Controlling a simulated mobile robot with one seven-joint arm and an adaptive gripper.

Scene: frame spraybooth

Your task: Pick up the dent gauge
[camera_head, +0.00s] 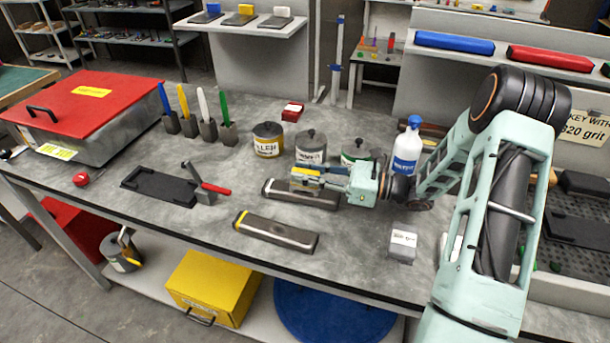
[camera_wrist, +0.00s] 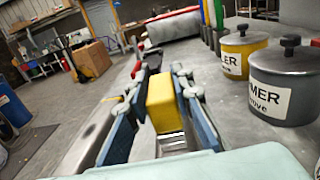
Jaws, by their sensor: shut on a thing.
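My gripper (camera_head: 308,177) is above the middle of the grey bench, over a long dark bar (camera_head: 322,200). Its blue-padded fingers point left and are shut on a small yellow and silver piece, which I take to be the dent gauge (camera_head: 304,174). In the wrist view, the gauge's yellow block (camera_wrist: 161,106) sits between the two fingers (camera_wrist: 163,85), with a silver part below it. The fingers hide its sides. In the head view it appears just above the bar; I cannot tell how large the gap is.
Labelled cans (camera_head: 268,140) and a white-blue bottle (camera_head: 407,148) stand close behind the gripper. A second dark bar (camera_head: 275,232) with a yellow end lies in front. A black tray (camera_head: 160,186), a red-handled tool (camera_head: 205,187) and a red-lidded box (camera_head: 85,105) are left. A grey block (camera_head: 402,246) is front right.

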